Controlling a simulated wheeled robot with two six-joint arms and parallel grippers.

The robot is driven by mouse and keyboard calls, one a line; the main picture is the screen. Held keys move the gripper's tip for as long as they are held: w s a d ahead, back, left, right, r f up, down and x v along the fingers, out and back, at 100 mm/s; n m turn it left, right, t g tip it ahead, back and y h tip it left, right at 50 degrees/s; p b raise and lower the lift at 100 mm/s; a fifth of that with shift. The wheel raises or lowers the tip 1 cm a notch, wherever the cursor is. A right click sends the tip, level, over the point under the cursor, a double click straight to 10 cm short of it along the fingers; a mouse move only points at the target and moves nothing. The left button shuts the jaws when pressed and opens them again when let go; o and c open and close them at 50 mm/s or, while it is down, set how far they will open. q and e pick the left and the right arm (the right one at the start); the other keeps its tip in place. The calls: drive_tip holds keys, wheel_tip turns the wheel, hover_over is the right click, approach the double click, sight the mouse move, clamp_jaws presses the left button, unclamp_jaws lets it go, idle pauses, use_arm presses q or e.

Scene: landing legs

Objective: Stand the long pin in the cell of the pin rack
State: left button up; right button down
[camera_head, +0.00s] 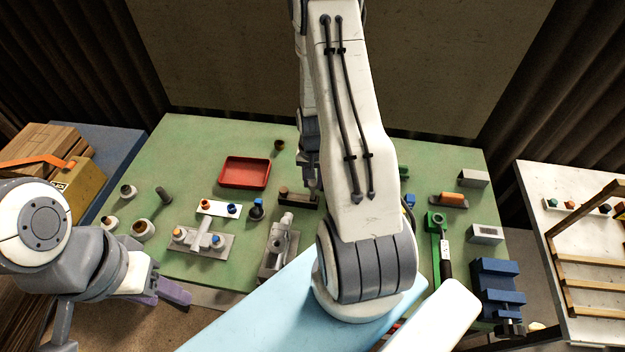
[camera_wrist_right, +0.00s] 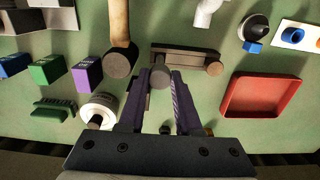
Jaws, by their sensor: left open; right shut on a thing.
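The pin rack (camera_head: 299,199) is a dark low block near the middle of the green table. It also shows in the right wrist view (camera_wrist_right: 184,52). A short brown round peg (camera_wrist_right: 213,68) stands at one end of it. My right gripper (camera_wrist_right: 160,90) has purple fingers and is shut on the grey, round-ended long pin (camera_wrist_right: 158,78), over the rack's end away from the peg. I cannot tell whether the pin's lower end is inside a cell. In the head view my right arm mostly hides this gripper. My left gripper (camera_head: 172,290) is open and empty at the front left table edge.
A red tray (camera_head: 245,172) lies behind and left of the rack. A dark knob with a blue part (camera_head: 257,209) stands close left of the rack. A grey bracket (camera_head: 279,247) stands in front. In the wrist view a wooden-handled tool (camera_wrist_right: 119,45) lies close beside the pin.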

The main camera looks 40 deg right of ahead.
drive_tip(key=shift+f+b, duration=1.05)
drive_tip(key=shift+f, duration=0.4)
drive_tip(key=c, duration=0.5)
unclamp_jaws()
drive_tip(key=shift+r, duration=0.1)
wheel_tip(320, 180, up, 10)
drive_tip(key=shift+r+b, duration=0.2)
drive_tip(key=shift+b, duration=0.95)
